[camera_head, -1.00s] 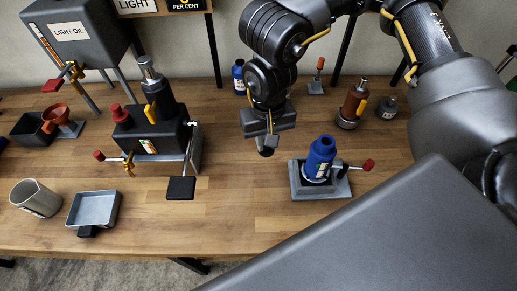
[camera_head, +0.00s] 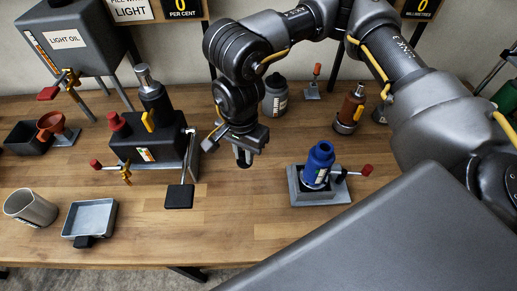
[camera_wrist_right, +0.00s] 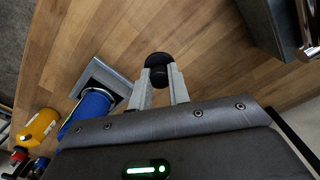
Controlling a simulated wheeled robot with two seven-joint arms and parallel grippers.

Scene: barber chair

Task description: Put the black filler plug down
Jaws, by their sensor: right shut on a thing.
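The black filler plug (camera_wrist_right: 158,60) shows as a dark round cap between the fingertips in the right wrist view. My right gripper (camera_wrist_right: 159,82) is shut on it and points down. In the head view my right gripper (camera_head: 244,157) hangs over the wooden table, between the black pump unit and the blue bottle. The plug is small and dark there, and I cannot tell whether it touches the table. My left gripper is not in view.
The black pump unit (camera_head: 147,148) with a lever pad (camera_head: 179,196) stands left of the gripper. The blue bottle (camera_head: 319,165) sits in a grey holder (camera_head: 320,198) to the right. A grey bottle (camera_head: 275,96) stands behind. Table in front is clear.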

